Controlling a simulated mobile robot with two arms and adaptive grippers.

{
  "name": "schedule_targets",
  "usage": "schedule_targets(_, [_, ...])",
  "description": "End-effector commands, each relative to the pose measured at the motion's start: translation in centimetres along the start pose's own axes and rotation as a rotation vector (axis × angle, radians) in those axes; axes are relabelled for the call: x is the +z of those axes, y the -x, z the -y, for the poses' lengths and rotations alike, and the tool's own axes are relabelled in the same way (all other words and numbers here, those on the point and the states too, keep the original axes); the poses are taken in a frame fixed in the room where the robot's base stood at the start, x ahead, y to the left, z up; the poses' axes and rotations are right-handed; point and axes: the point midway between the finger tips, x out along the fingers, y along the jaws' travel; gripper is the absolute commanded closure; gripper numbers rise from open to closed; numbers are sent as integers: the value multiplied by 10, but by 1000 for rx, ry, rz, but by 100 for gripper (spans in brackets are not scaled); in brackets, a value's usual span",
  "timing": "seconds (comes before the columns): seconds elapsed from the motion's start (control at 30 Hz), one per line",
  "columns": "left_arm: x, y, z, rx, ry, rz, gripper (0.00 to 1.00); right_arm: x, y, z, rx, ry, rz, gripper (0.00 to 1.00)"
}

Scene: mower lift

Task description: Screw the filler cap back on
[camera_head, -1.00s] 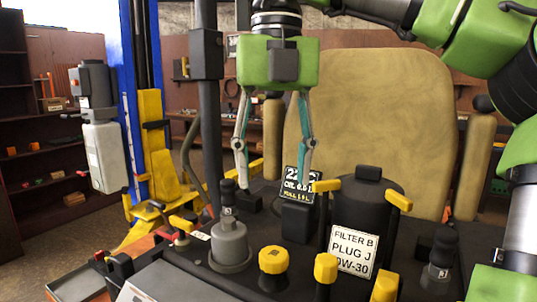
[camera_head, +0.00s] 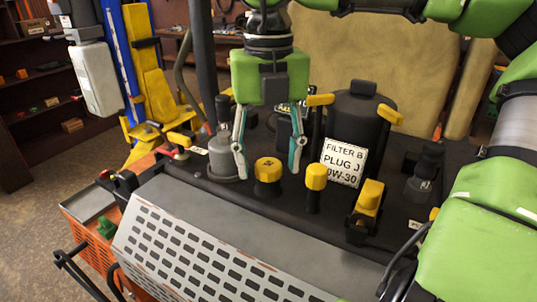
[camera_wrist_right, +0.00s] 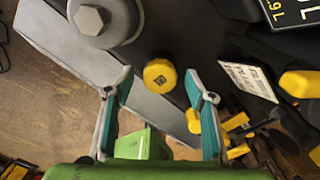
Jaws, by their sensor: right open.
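A round yellow cap (camera_head: 268,168) sits upright on a short dark neck on the engine's black top. My right gripper (camera_head: 267,174) points down with its fingers spread, one on each side of this cap in the head view. In the right wrist view the yellow cap (camera_wrist_right: 160,74) shows in the gap at the fingertips (camera_wrist_right: 161,72), apart from both fingers. Nothing is held. Whether the cap is screwed tight cannot be told. My left gripper is out of view.
A yellow-topped post (camera_head: 315,178) stands close right of the cap. A grey cylinder (camera_head: 224,158) is close left. Behind are a black filter housing (camera_head: 360,115) and a sign (camera_head: 343,162). A slotted grey cover (camera_head: 200,245) lies in front.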

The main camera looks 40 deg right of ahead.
Motion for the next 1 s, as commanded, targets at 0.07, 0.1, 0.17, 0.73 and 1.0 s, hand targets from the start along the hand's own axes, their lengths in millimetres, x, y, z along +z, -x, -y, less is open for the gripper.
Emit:
schedule_targets(0.07, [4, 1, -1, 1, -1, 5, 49, 0, -3, 0, 0, 0, 0, 50])
schedule_targets(0.1, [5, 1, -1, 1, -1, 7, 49, 0, -4, 0, 0, 0, 0, 50])
schedule_targets(0.17, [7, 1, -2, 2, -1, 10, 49, 0, -4, 0, 0, 0, 1, 50])
schedule_targets(0.73, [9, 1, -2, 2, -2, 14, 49, 0, -4, 0, 0, 0, 0, 92])
schedule_targets(1.0, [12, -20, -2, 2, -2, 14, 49, 0, -8, 1, -3, -248, 5, 92])
